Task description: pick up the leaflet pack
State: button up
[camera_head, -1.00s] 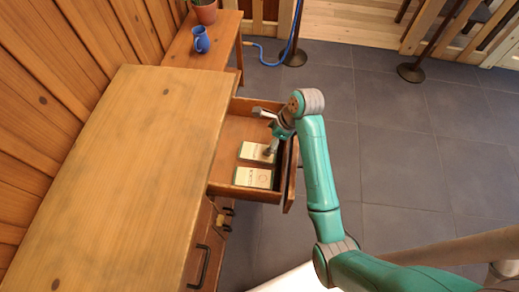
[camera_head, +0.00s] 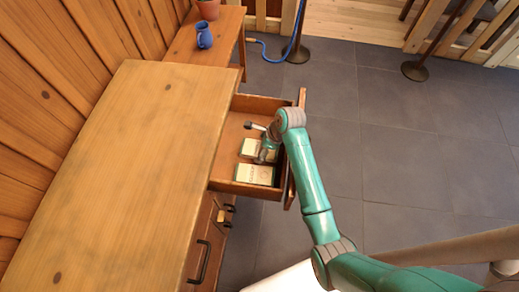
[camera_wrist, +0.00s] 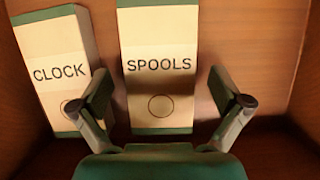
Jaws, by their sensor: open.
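Two flat cream packs with green ends lie side by side in an open drawer. In the wrist view one reads SPOOLS (camera_wrist: 158,38) and the other, to its left, reads CLOCK (camera_wrist: 58,48). Neither is marked as a leaflet pack. In the head view the farther pack (camera_head: 249,147) seems to be SPOOLS and the nearer one (camera_head: 254,174) CLOCK. My gripper (camera_wrist: 160,85) is open and empty, its fingers on either side of the SPOOLS pack. The left finger is by the gap between the packs. In the head view my gripper (camera_head: 263,143) partly hides the farther pack.
The drawer (camera_head: 226,150) sticks out of a wooden cabinet (camera_head: 140,170), its walls close around the packs. A side table (camera_head: 185,42) behind holds a blue mug (camera_head: 204,36) and a plant pot (camera_head: 208,9). Tiled floor (camera_head: 400,160) to the right is clear.

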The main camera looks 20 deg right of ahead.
jog(key=shift+f, duration=0.1)
jog(key=c, duration=1.3)
